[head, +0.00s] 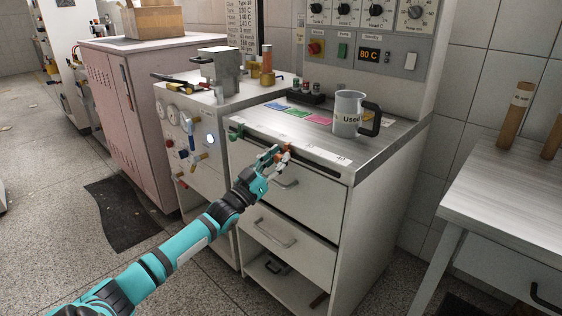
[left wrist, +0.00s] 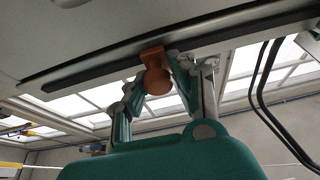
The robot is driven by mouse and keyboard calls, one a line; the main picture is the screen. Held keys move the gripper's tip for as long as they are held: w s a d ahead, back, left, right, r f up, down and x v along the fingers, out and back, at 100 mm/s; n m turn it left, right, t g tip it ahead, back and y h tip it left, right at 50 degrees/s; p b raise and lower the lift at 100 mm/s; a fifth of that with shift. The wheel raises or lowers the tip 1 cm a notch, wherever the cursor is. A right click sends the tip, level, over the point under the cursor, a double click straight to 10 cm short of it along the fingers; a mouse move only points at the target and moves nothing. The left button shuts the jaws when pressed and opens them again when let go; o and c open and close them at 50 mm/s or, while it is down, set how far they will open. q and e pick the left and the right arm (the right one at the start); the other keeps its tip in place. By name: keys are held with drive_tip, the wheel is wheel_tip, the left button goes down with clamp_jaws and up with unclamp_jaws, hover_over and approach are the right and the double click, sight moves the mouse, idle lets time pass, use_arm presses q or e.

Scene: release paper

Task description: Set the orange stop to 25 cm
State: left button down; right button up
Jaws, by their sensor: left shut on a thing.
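The orange stop (head: 286,149) sits on a dark rail (head: 318,168) along the front edge of the counter, near the middle of the rail. My left gripper (head: 277,155) reaches it from the front and is shut on it. In the left wrist view the orange stop (left wrist: 157,78) shows its round knob between the two fingers (left wrist: 158,88), under the rail. A pale scale strip (head: 317,153) runs along the edge above the rail; its numbers are too small to read. A green stop (head: 236,132) is at the rail's left end. My right gripper is out of view.
Drawers with handles (head: 275,232) lie below the rail. A grey table (head: 515,190) stands at the right. Floor is clear in front.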

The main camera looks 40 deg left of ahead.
use_arm(q)
drive_tip(key=c, duration=1.1)
unclamp_jaws()
drive_tip(key=shift+s+f, duration=0.1)
drive_tip(key=v, duration=1.1)
drive_tip(key=shift+s+a+f, duration=0.1)
drive_tip(key=shift+s, duration=0.3)
